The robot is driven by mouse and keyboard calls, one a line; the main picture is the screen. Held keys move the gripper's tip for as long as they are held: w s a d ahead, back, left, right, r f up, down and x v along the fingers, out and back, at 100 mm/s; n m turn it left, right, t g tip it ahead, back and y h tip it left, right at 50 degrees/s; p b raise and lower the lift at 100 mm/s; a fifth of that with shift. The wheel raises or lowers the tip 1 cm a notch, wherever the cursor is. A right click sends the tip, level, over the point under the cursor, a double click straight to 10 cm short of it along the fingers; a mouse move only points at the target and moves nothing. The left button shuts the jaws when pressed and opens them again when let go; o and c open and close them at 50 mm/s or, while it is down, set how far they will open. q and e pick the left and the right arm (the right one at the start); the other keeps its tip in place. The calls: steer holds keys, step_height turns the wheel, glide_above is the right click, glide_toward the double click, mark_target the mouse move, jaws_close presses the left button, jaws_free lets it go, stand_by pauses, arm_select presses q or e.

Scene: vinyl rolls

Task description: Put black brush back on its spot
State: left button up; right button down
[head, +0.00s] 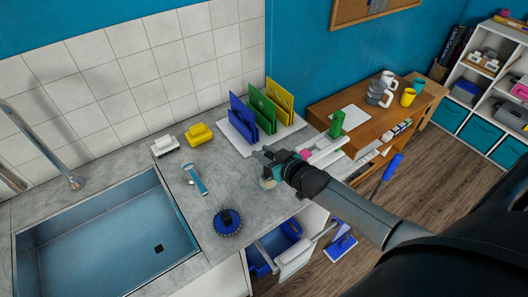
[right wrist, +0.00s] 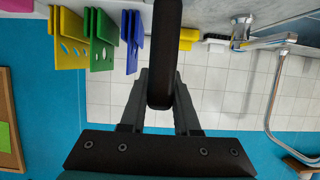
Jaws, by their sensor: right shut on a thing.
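My right gripper (head: 272,164) is above the grey counter, in front of the coloured holders. It is shut on a black brush (right wrist: 166,50), whose dark rounded bar stands between the fingers in the right wrist view. In the head view the gripper hides most of the brush; a small pale part (head: 268,183) shows below the fingers. On the counter are a white brush (head: 165,145), a yellow brush (head: 200,134), a blue-and-white brush (head: 195,178) and a round blue brush with a black top (head: 228,222). My left gripper is out of view.
Blue, green and yellow holders (head: 268,107) stand on a white board by the tiled wall. A sink (head: 105,240) with a tap (head: 45,145) is at left. An open drawer with a blue bin (head: 280,245) is below the counter. A wooden cabinet (head: 345,98) with mugs stands at right.

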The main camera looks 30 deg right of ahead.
steer(key=shift+f, duration=0.4)
steer(key=shift+f+b, duration=0.5)
steer(key=shift+f, duration=0.2)
stand_by(0.5)
jaws_free()
stand_by(0.7)
steer(key=shift+s, duration=0.15)
